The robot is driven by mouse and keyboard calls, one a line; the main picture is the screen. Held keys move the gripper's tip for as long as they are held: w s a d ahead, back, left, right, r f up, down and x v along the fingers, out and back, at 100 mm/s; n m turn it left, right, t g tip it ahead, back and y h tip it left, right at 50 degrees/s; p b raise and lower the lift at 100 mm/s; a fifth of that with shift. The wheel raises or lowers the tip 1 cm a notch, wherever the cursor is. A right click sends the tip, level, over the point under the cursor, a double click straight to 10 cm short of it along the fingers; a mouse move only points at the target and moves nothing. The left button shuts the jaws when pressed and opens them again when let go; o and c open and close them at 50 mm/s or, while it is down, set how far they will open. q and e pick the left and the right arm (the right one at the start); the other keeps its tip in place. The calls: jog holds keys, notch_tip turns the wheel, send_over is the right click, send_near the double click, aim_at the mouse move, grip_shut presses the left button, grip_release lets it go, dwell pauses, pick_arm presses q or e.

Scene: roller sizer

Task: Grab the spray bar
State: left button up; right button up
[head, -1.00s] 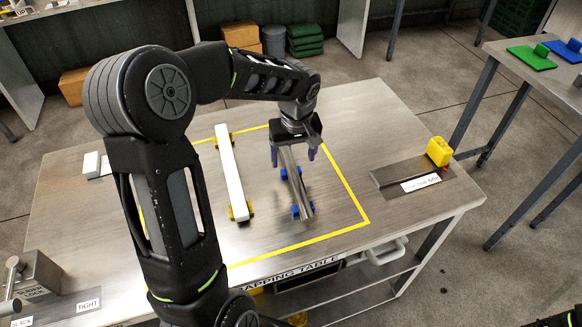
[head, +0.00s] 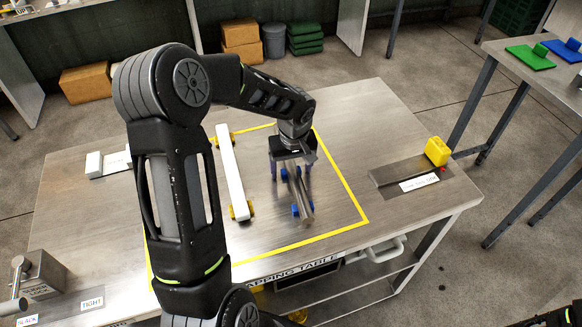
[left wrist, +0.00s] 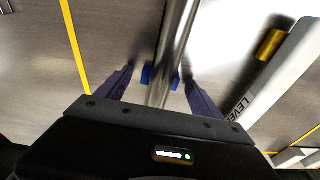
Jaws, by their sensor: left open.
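The spray bar appears to be the metallic bar (head: 302,205) lying in blue supports (head: 296,210) inside the yellow outline on the table. My left gripper (head: 291,178) is over the bar's far half, with its purple fingers open on either side of the bar. In the left wrist view the bar (left wrist: 172,50) runs between the two spread fingers (left wrist: 160,92), with a gap on each side. No finger visibly touches it. The gripper hides the bar's far part in the head view. My right gripper does not show.
A white bar (head: 232,180) on yellow supports lies left of the metallic bar; lettering on it shows in the left wrist view. A yellow block (head: 437,151) stands at the table's right.

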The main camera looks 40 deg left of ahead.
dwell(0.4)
pick_arm(q)
grip_shut()
dwell(0.7)
